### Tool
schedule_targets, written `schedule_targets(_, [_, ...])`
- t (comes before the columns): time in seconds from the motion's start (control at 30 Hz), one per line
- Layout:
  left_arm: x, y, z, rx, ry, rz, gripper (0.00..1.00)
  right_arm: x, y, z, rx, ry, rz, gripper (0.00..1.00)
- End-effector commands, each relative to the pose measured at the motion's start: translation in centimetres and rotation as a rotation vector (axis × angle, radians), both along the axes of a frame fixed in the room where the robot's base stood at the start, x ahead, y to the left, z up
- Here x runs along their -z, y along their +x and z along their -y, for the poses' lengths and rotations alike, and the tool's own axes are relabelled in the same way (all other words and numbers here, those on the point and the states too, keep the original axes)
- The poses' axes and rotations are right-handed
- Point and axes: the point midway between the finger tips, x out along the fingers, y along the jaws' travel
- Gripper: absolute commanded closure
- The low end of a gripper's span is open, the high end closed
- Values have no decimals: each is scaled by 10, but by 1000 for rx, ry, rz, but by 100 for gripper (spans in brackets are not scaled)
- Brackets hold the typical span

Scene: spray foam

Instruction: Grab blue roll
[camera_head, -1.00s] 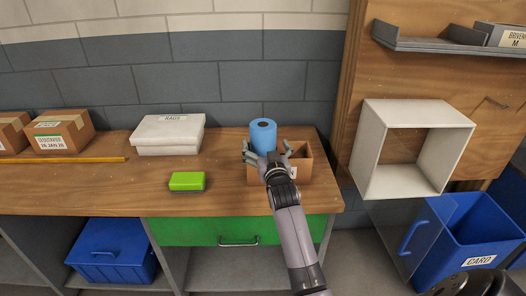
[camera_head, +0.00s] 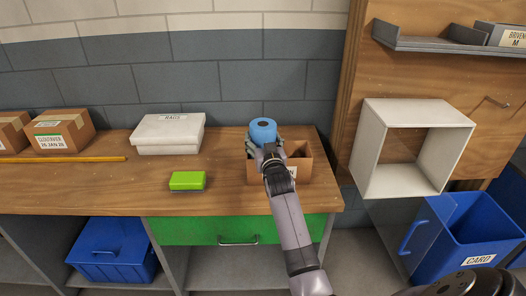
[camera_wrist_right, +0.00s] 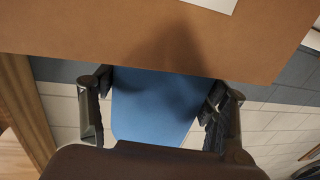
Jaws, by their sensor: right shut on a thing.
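The blue roll (camera_head: 263,131) stands at the left end of an open cardboard box (camera_head: 308,172) on the wooden bench. Its top leans slightly toward me. My right gripper (camera_head: 264,147) is shut on the roll from the front, above the box's front wall. In the right wrist view the roll (camera_wrist_right: 150,105) fills the space between the two dark fingers (camera_wrist_right: 155,112), and the box's brown wall (camera_wrist_right: 80,30) spans the top. The roll's lower part is hidden by my gripper and the box. My left gripper is not in view.
A green block (camera_head: 187,181) and a white box marked RAGS (camera_head: 168,135) lie left of the cardboard box. Taped cartons (camera_head: 62,133) stand farther left. A white open cube (camera_head: 372,150) is mounted at the right, above a blue bin (camera_head: 450,235). The bench's front middle is clear.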

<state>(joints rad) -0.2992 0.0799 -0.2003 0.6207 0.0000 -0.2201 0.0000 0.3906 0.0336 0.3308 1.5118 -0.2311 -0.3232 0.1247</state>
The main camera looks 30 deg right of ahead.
Motion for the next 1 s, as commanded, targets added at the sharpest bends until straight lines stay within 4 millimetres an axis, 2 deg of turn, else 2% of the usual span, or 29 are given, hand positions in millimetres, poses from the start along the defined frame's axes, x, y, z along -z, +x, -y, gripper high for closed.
schedule_targets(0.07, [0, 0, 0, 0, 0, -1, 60, 0, 0, 0, 0, 0, 0, 42])
schedule_targets(0.57, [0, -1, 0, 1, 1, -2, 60, 0, 0, 0, 0, 0, 0, 76])
schedule_targets(0.87, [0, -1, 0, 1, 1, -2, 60, -4, 0, 0, 0, -2, 5, 76])
schedule_targets(1.0, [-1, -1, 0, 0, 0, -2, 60, -13, 0, 0, 0, -3, 7, 76])
